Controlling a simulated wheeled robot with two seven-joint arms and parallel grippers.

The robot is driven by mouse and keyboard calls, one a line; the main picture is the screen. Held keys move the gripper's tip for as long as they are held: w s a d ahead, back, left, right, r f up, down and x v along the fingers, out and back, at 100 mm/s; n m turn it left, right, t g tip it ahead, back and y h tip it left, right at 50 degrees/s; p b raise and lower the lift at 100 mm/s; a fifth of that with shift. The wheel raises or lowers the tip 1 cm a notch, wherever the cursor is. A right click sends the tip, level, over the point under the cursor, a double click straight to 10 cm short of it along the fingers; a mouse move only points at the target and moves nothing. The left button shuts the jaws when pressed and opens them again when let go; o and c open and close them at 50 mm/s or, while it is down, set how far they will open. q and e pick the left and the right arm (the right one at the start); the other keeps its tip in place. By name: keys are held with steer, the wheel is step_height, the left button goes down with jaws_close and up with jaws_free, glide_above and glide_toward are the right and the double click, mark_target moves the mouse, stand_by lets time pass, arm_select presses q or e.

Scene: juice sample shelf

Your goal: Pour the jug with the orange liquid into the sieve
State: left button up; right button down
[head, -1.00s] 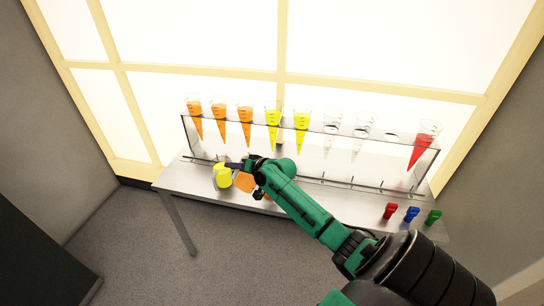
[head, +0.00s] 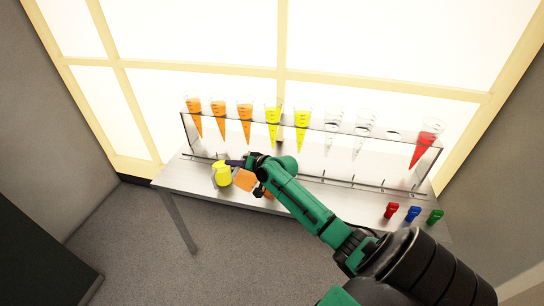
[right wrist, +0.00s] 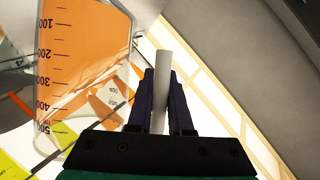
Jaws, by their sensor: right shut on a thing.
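A jug with orange liquid (head: 246,181) is at the left front of the metal table, partly hidden by my right arm. In the right wrist view its clear wall with black volume marks (right wrist: 85,50) fills the upper left, close beside the fingers. My right gripper (head: 234,163) is shut on a light grey upright bar (right wrist: 163,75), which looks like this jug's handle. Where the bar joins the jug is hidden. A yellow jug (head: 222,173) is just left of the orange one. I cannot make out a sieve. My left gripper is out of view.
A clear rack (head: 310,127) behind holds pointed cones: orange ones (head: 218,108) at left, yellow ones (head: 272,112) in the middle, clear ones, and a red one (head: 426,140) at right. Red (head: 391,210), blue (head: 412,214) and green (head: 434,217) small objects are at front right.

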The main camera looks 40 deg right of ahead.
steer(key=shift+s+a+r, duration=0.1)
steer(key=shift+a+r, duration=0.1)
steer(key=shift+r, duration=0.05)
steer(key=shift+s+d, duration=0.1)
steer(key=shift+d+f, duration=0.1)
steer(key=shift+d, duration=0.1)
steer(key=shift+w, duration=0.25)
steer(key=shift+s+a, duration=0.1)
steer(key=shift+a, duration=0.1)
steer(key=shift+s, duration=0.1)
steer(key=shift+d, duration=0.3)
steer(key=shift+w, duration=0.2)
steer(key=shift+s+a, duration=0.1)
steer(key=shift+a, duration=0.15)
steer(key=shift+s, duration=0.1)
steer(key=shift+d+m+y, duration=0.3)
steer(key=shift+d, duration=0.05)
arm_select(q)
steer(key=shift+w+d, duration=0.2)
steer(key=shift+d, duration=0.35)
arm_select(e)
steer(key=shift+w, duration=0.2)
